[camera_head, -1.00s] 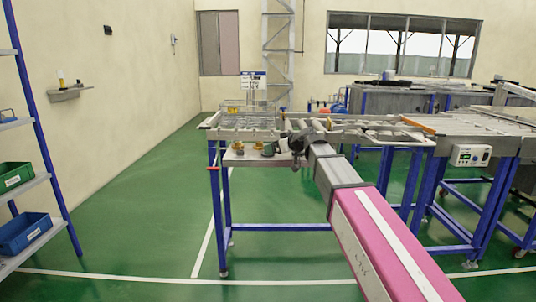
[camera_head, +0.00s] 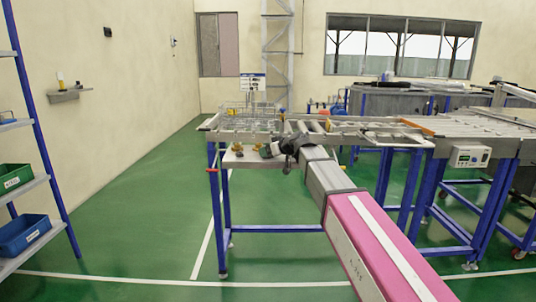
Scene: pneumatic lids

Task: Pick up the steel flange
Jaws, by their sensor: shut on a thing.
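My gripper (camera_head: 268,151) is at the small pale shelf (camera_head: 236,160) on the near side of the conveyor table, reaching in from the right. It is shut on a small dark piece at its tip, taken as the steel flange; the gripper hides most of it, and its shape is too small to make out. Two small brass-coloured fittings stand on the shelf to the left of my gripper: one fitting (camera_head: 239,148) farther left and another fitting (camera_head: 258,147) close to the gripper's tip. I cannot tell whether the held piece still touches the shelf.
The conveyor table (camera_head: 350,133) with blue legs stands directly behind the gripper. A wire basket (camera_head: 248,115) and a sign (camera_head: 253,82) are at its left end. A control box (camera_head: 470,156) hangs at the right. The green floor left of the table is free, up to a shelf rack with bins (camera_head: 25,232).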

